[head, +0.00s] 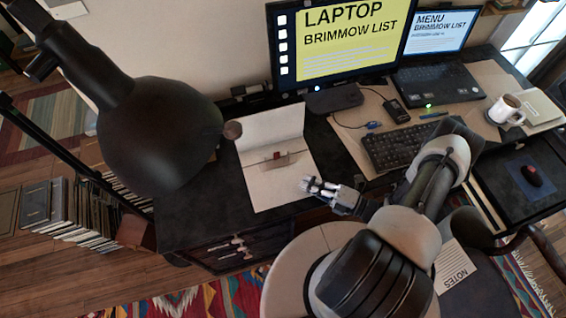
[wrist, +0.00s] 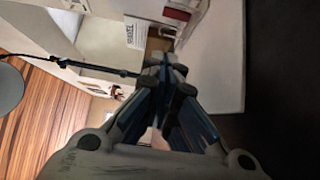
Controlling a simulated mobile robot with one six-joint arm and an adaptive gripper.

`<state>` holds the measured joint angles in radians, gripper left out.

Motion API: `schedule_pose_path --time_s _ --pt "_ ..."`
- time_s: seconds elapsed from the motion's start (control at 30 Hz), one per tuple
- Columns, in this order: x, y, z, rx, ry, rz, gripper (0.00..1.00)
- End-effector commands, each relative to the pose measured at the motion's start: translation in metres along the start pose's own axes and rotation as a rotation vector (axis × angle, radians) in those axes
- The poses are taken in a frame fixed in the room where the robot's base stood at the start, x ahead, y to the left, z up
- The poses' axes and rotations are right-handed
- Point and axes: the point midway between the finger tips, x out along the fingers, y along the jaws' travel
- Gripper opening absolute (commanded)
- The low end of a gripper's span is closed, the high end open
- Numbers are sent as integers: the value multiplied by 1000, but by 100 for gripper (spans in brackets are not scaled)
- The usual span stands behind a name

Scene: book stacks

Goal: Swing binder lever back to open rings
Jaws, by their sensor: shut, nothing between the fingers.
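An open white binder (head: 285,190) lies on the dark desk, left of the keyboard. A small red part (head: 277,155) sits on a pale metal-looking fitting near its middle; this may be the lever mechanism, but rings and lever position are too small to tell. In the wrist view the binder (wrist: 222,55) is at upper right, with the red part (wrist: 178,14) near the top edge. My gripper (head: 306,184) is over the binder's right edge, nearer the front than the red part and apart from it. Its fingers are shut and empty; the closed fingertips also show in the wrist view (wrist: 168,62).
A large black lamp (head: 160,135) looms left of the binder. A monitor (head: 340,45) and a laptop (head: 435,85) stand behind. A keyboard (head: 400,147) and a mug (head: 505,110) are to the right. Bare desk (head: 195,215) shows front left of the binder.

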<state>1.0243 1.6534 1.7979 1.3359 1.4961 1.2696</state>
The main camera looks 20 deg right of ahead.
Motion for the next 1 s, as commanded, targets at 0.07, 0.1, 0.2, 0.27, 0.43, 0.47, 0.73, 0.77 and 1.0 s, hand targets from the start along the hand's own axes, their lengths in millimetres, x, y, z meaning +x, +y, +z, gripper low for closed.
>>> schedule_pose_path --time_s 0.07,0.1,0.2,0.27,0.43,0.47,0.73,0.77,1.0 --pt "19 0 -2 3 8 1 0" --pt "27 0 -2 2 7 1 0" --pt "47 0 -2 1 8 0 0" --pt "59 0 -2 0 8 0 0" --pt "88 -1 4 -4 3 0 0" --pt "91 -1 8 -5 4 0 0" --pt "108 0 27 -1 1 0 0" --pt "109 0 27 0 1 0 0" --pt "109 0 28 1 0 0 0"
